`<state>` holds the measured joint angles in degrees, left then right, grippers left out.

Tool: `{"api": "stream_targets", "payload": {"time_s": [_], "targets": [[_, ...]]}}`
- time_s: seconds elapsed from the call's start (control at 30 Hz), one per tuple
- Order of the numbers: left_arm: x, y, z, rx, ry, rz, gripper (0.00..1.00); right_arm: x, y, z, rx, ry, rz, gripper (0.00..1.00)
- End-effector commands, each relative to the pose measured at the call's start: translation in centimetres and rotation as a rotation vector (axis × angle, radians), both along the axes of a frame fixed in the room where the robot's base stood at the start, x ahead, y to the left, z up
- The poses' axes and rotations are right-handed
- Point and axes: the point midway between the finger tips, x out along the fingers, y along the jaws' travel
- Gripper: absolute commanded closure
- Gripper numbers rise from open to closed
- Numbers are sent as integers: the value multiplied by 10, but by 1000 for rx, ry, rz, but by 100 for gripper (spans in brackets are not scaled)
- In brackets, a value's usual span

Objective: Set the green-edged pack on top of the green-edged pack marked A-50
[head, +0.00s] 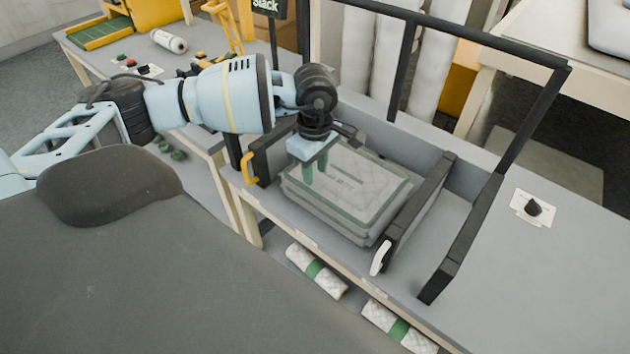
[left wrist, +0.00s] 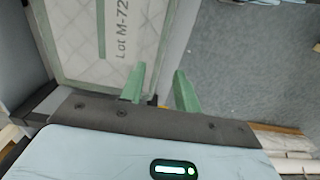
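A flat, clear-wrapped white pack with green edges (head: 372,194) lies on top of a stack in the black-framed rack. Its print reads "Lot M-72" in the left wrist view (left wrist: 88,45), cut off at the end. At least one more green-edged pack (head: 330,222) lies under it; I cannot read A-50 on any pack. My left gripper (head: 315,170) points down at the left part of the top pack. In the left wrist view its green fingers (left wrist: 160,88) are apart, one over the pack and one beyond its edge. I cannot tell whether they touch it. My right gripper is out of view.
Black bars (head: 420,210) flank the stack, and a tall black frame (head: 520,125) rises behind and right. White rolls with green bands (head: 316,270) lie on a lower shelf. A black knob on a white plate (head: 533,207) sits on the bench, with clear surface around it.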

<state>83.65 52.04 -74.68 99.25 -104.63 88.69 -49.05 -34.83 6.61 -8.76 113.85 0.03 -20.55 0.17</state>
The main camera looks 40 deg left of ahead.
Motion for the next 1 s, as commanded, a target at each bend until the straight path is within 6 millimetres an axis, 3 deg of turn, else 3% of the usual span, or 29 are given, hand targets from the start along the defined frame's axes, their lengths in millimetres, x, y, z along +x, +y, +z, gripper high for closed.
{"api": "stream_targets", "payload": {"time_s": [0.2,0.4,1.0], "targets": [[0,0,40,0,-2,1,68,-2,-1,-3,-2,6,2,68],[0,0,59,1,0,1,68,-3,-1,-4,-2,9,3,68],[-1,0,63,1,1,1,68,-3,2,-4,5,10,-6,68]]}}
